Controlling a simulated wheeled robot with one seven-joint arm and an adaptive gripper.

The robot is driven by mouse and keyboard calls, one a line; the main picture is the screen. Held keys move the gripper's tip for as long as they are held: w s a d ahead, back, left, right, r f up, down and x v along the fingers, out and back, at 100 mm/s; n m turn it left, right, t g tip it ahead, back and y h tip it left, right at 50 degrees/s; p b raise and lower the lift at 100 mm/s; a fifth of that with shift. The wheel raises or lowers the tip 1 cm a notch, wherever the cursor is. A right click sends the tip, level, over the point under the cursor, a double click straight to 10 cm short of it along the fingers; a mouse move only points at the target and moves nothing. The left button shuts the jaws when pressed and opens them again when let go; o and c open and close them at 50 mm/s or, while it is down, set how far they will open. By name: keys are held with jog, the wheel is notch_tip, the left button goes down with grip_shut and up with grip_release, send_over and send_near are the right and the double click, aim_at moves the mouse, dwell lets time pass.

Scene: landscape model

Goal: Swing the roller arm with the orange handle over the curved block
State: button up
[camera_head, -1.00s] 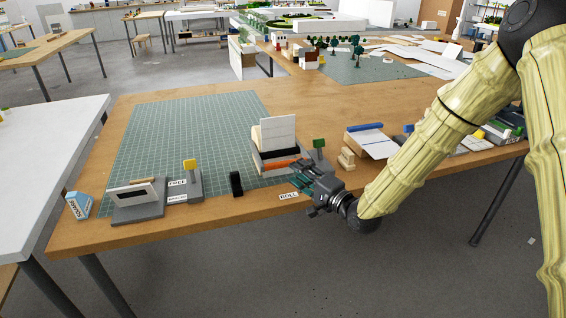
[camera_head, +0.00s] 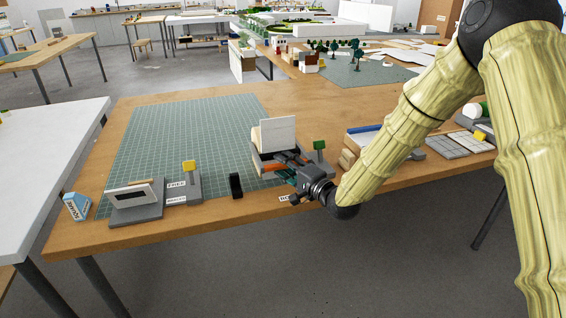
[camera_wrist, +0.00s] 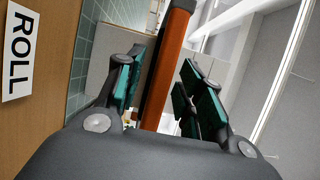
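The roller arm's orange handle (camera_head: 271,167) shows at the front of a grey fixture near the table's front edge. A white upright panel (camera_head: 280,131) and a cream block with a rounded side (camera_head: 256,137), seemingly the curved block, stand behind it. My gripper (camera_head: 288,175) is at the handle's right end. In the wrist view the orange handle (camera_wrist: 168,70) lies between the teal finger pads of my gripper (camera_wrist: 160,82). The fingers are open, with a clear gap on the right side. The roller itself is not clearly visible.
A "ROLL" label (camera_wrist: 17,50) lies on the wood beside the fixture. A green-topped post (camera_head: 319,145) stands just right of it, close to my gripper. A black upright piece (camera_head: 236,185) stands to the left. The green cutting mat (camera_head: 180,130) is mostly clear.

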grip_shut()
jog(key=shift+w+r+m+g+h+p, duration=0.25)
jog(key=shift+r+p, duration=0.35)
jog(key=shift+p, duration=0.9)
jog(key=shift+s+r+m+g+h+p, duration=0.25)
jog(key=shift+r+p, duration=0.35)
jog(key=shift+p, duration=0.9)
jog(key=shift+w+r+g+h+p, duration=0.3)
jog(key=shift+r+g+h+p, duration=0.45)
jog(key=shift+p, duration=1.65)
jog(key=shift+w+r+p, duration=0.1)
jog(key=shift+r+p, duration=0.35)
jog(key=shift+p, duration=0.15)
jog(key=shift+w+a+r+g+p, duration=0.15)
jog(key=shift+r+g+p, duration=0.25)
jog(key=shift+p, duration=0.75)
jog(key=shift+w+r+p, duration=0.1)
jog(key=shift+r+p, duration=0.15)
jog(key=shift+p, duration=0.4)
jog(key=shift+w+r+m+g+p, duration=0.1)
jog(key=shift+r+m+g+p, duration=0.25)
jog(key=shift+p, duration=0.3)
jog(key=shift+w+a+r+g+h+p, duration=0.15)
jog(key=shift+w+r+g+h+p, duration=0.3)
jog(key=shift+p, duration=1.15)
